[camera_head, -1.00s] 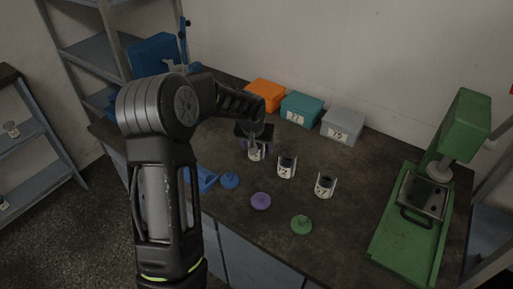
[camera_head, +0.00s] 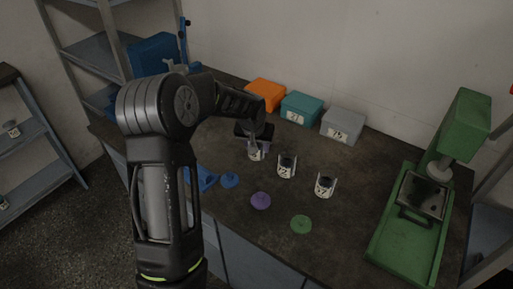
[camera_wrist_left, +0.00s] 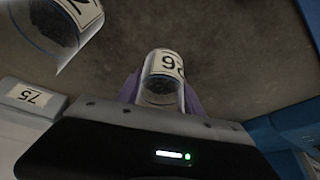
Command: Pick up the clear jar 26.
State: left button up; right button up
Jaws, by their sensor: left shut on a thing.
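The clear jar 26 (camera_head: 256,155) is the leftmost of three jars on the dark table. My left gripper (camera_head: 255,145) comes down on it from above and hides its upper part. In the left wrist view, the jar (camera_wrist_left: 163,66) shows its white label upside down and dark grains inside. There my left gripper's purple-grey fingers (camera_wrist_left: 160,92) are shut on its two sides. I cannot tell whether the jar still touches the table. My right gripper is not in view.
Two more labelled jars (camera_head: 286,167) and (camera_head: 325,186) stand to the right. Blue (camera_head: 229,180), purple (camera_head: 261,201) and green (camera_head: 301,225) lids lie in front. Orange, teal and grey boxes (camera_head: 343,125) line the back. A green machine (camera_head: 410,235) stands at the right.

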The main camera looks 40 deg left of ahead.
pick_arm(q)
grip_shut()
jog(key=shift+r, duration=0.1)
notch_tip(320, 180, up, 10)
jog(key=shift+b, duration=0.45)
dwell(0.4)
